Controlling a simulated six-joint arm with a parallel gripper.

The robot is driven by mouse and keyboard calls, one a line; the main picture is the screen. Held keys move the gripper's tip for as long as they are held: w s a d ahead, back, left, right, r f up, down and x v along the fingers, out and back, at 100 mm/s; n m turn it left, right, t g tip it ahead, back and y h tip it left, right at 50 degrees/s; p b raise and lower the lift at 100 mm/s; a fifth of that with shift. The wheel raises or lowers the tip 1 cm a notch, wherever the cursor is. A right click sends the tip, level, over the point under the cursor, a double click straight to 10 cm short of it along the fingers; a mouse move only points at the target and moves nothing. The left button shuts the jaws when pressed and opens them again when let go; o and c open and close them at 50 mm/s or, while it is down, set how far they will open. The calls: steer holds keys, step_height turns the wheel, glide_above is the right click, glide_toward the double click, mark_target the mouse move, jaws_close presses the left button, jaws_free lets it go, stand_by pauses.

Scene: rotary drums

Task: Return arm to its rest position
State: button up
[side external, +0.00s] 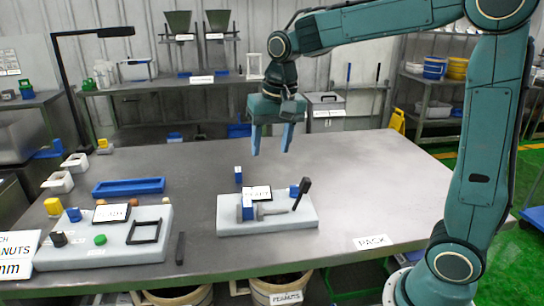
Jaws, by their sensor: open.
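My gripper (271,138) hangs above the middle of the grey table (350,170), fingers pointing down. Its two blue fingers are apart with nothing between them. It is above and behind a light grey block (292,226) that carries blue parts (248,208), a dark-handled lever (302,192) and a small label (257,193). A small blue and white piece (238,174) shows just behind that block, below the gripper. My arm reaches in from the right.
A second grey board (80,253) with a black frame (144,232) and coloured knobs lies at left. A blue tray (128,187) and white bins (58,182) are behind it. A black lamp post (70,90) stands at far left. The table's right half is mostly clear.

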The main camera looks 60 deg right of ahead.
steer(key=s+a+n+t, duration=0.1)
steer(key=s+n+t, duration=0.2)
steer(key=s, duration=1.7)
steer(key=n, duration=0.3)
steer(key=shift+s+a+t, duration=0.35)
steer(key=shift+t, duration=0.05)
